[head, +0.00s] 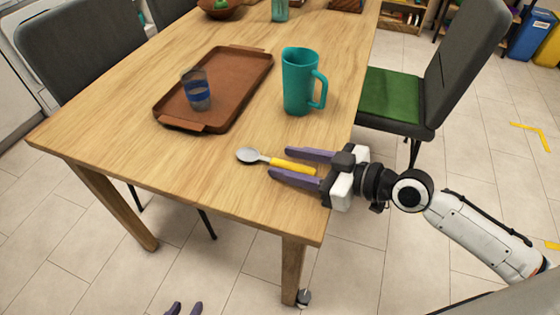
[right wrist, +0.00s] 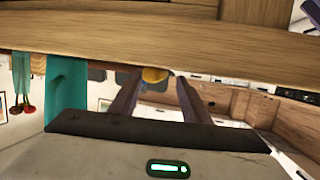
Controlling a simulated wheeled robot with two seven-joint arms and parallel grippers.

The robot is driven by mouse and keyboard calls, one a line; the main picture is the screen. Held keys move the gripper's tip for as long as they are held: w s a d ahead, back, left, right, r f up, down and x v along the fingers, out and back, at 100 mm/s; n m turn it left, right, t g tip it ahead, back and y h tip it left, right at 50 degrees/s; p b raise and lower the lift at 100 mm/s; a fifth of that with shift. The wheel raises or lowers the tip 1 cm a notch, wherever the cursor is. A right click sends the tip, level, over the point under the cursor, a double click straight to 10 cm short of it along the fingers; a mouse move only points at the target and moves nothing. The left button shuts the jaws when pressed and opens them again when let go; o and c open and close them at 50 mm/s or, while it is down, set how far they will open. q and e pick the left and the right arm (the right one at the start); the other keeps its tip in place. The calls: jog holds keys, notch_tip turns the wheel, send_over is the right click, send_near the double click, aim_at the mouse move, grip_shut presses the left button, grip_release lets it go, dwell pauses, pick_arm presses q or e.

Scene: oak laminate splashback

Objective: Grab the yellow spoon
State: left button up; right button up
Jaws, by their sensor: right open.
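The yellow spoon (head: 292,166) lies near the table's front right corner, its grey bowl pointing left and its yellow handle toward my right gripper. My right gripper (head: 285,163) is open, with one purple finger on each side of the handle. In the right wrist view, the yellow handle end (right wrist: 155,76) shows between the two fingertips (right wrist: 156,84). I cannot tell whether either finger touches it.
The wooden table (head: 110,130) carries a teal pitcher (head: 298,82) behind the spoon and a brown tray (head: 240,75) with a blue-banded glass (head: 197,92) on it. A green-seated chair (head: 392,95) stands at the right. The tabletop left of the spoon is clear.

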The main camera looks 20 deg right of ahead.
jog(key=shift+w+a+f, duration=0.15)
jog(key=shift+w+a, duration=0.25)
jog(key=shift+a, duration=0.05)
jog(key=c, duration=0.9)
grip_shut()
